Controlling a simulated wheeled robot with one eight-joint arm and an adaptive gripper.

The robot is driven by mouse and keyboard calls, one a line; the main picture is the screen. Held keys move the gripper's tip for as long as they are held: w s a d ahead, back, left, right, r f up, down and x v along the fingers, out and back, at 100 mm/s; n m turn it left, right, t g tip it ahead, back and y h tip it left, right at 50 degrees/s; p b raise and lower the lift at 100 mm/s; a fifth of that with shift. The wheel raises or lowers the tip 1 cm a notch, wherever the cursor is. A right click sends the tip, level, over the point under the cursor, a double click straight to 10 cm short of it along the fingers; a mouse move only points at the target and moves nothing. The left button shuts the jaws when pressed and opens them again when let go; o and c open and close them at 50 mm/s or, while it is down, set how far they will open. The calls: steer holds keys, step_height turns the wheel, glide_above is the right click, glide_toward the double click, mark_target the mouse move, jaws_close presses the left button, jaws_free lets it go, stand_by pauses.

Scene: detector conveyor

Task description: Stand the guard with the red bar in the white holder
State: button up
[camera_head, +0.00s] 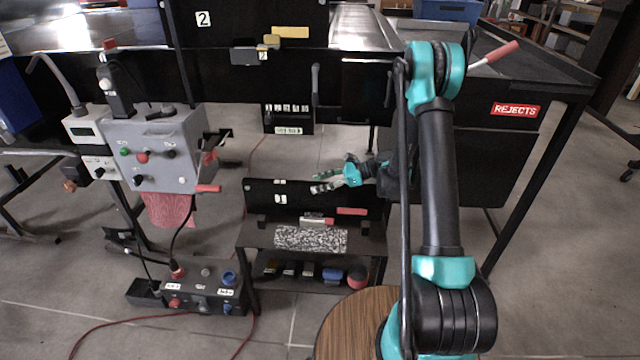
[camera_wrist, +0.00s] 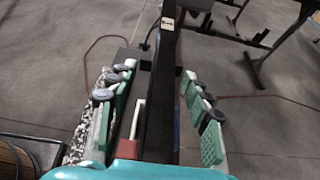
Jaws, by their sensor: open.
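My gripper (camera_head: 318,182) is open above the back panel (camera_head: 262,192) of a low black bench. In the wrist view, the dark upright panel (camera_wrist: 160,95) runs between my spread fingers, and I see no grip on it. A small pale piece with a red end (camera_head: 317,221) lies on the bench in front of the panel; in the wrist view, a white strip with a red block (camera_wrist: 128,124) shows between the left finger and the panel. A red bar (camera_head: 351,211) shows on the panel's right part. I cannot tell which piece is the guard or the white holder.
A speckled pad (camera_head: 310,239) lies on the bench top, with several small items on the shelf (camera_head: 290,283) below. A grey control box (camera_head: 172,150) stands left. The rejects bin (camera_head: 470,140) is at right. A round wooden top (camera_head: 350,325) is in front.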

steer(key=v, duration=1.2)
steer(key=s+d+r+n+t+h, duration=0.1)
steer(key=s+d+n+h, duration=0.3)
steer(key=s, duration=0.5)
steer(key=s+d+n+t+h, duration=0.1)
steer(key=s+d+n+h, duration=0.3)
steer(key=s+n, duration=0.4)
steer(key=s+d+r+n+t+h, duration=0.1)
steer(key=s+d+n+h, duration=0.3)
steer(key=s, duration=0.7)
steer(key=shift+s+d+r+n+t+h, duration=0.2)
steer(key=shift+r+n+t+h, duration=0.25)
steer(key=shift+n+h, duration=0.6)
steer(key=shift+f+n+y, duration=0.1)
steer(key=shift+n+y, duration=0.15)
